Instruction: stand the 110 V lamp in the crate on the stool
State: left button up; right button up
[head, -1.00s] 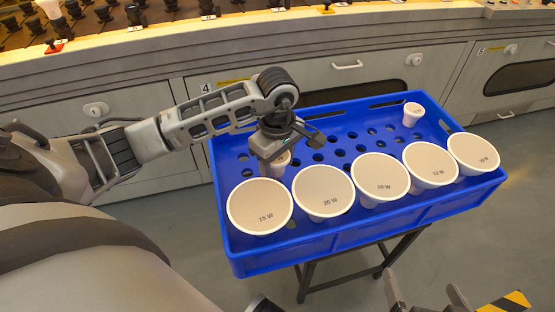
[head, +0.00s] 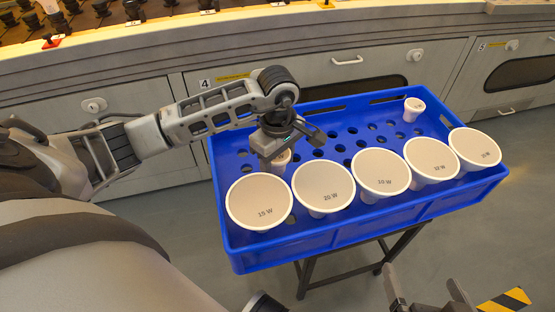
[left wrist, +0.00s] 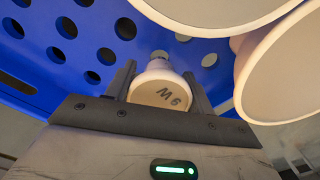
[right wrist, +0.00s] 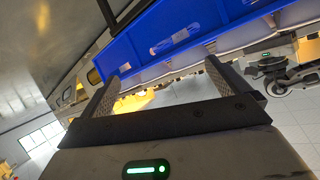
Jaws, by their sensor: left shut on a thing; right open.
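The blue crate (head: 345,236) sits on the dark-legged stool (head: 310,275). My left gripper (head: 283,153) is over the crate's left part, shut on a small white lamp. My right gripper (head: 425,291) is open and empty, in front of the crate. It also shows empty in the right wrist view (right wrist: 163,85). No 110 V marking is readable.
Several wide lamps stand in a row along the crate's front, including the 15 W lamp (head: 259,200) and 20 W lamp (head: 323,186), close to my left gripper. Another small lamp (head: 414,107) stands at the back right. The crate's middle and back holes are free. A grey console (head: 290,60) stands behind.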

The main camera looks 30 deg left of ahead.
pick_arm(q)
jog(key=shift+s+f+b, duration=0.1)
jog(key=shift+f+b, duration=1.05)
jog(key=shift+f, duration=0.15)
jog(key=o, duration=1.1)
jog(key=shift+c, duration=0.2)
jog(key=shift+f, duration=0.1)
pick_arm(e)
notch_tip(320, 180, down, 2)
jog(key=shift+f, duration=0.1)
pick_arm(q)
notch_tip(320, 180, up, 17)
jog(key=p, duration=0.4)
pick_arm(e)
jog(key=shift+d+r+g+h, duration=0.3)
jog(key=shift+r+g, duration=0.1)
jog(key=shift+r, duration=0.25)
pick_arm(q)
jog(key=shift+p, duration=0.35)
pick_arm(e)
jog(key=shift+r, duration=0.1)
